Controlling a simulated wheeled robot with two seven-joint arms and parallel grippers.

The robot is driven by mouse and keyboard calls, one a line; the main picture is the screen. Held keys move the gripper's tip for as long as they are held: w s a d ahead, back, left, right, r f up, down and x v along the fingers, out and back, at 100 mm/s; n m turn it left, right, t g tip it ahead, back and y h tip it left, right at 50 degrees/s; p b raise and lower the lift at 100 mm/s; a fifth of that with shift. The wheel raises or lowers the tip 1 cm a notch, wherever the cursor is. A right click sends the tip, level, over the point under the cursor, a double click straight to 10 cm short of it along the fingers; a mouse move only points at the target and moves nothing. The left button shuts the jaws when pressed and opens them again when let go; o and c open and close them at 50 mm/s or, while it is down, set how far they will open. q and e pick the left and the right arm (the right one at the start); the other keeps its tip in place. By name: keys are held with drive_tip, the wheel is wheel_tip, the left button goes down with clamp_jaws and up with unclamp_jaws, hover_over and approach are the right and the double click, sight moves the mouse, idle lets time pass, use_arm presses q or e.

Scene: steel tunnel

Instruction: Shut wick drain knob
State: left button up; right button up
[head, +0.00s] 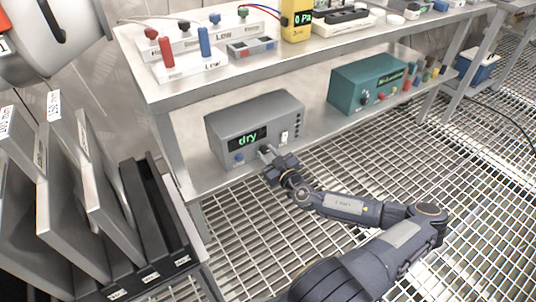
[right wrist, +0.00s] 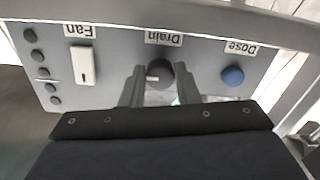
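The grey control box (head: 255,128) stands on the lower shelf, its green display reading "dry". In the right wrist view its panel (right wrist: 205,85) appears upside down. There the dark round drain knob (right wrist: 158,75), under the label "Drain", sits in the middle with its white mark pointing left. My right gripper (head: 267,153) is at the front of the box. In the head view the gripper hides the knob. My left gripper is not in view.
On the same panel are a white fan switch (right wrist: 83,66), a blue dose knob (right wrist: 232,76) and several small dark buttons. A teal box (head: 368,82) stands to the right on the shelf. The upper shelf (head: 225,78) overhangs the box. A rack of upright panels (head: 75,200) stands at left.

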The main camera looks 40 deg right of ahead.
drive_tip(key=shift+c, duration=0.8)
drive_tip(key=shift+r+n+p, duration=0.2)
drive_tip(key=shift+n+p, duration=0.1)
drive_tip(key=shift+p, duration=0.35)
drive_tip(key=n+p, duration=0.9)
drive_tip(key=p, duration=0.3)
drive_tip(key=shift+r, duration=0.15)
drive_tip(key=n+p, duration=0.3)
drive_tip(key=shift+n, duration=0.4)
drive_tip(key=shift+n+p, duration=1.3)
drive_tip(key=shift+n, duration=0.9)
drive_tip(key=shift+f, duration=0.2)
drive_tip(key=o, duration=1)
drive_tip(key=shift+c, duration=0.2)
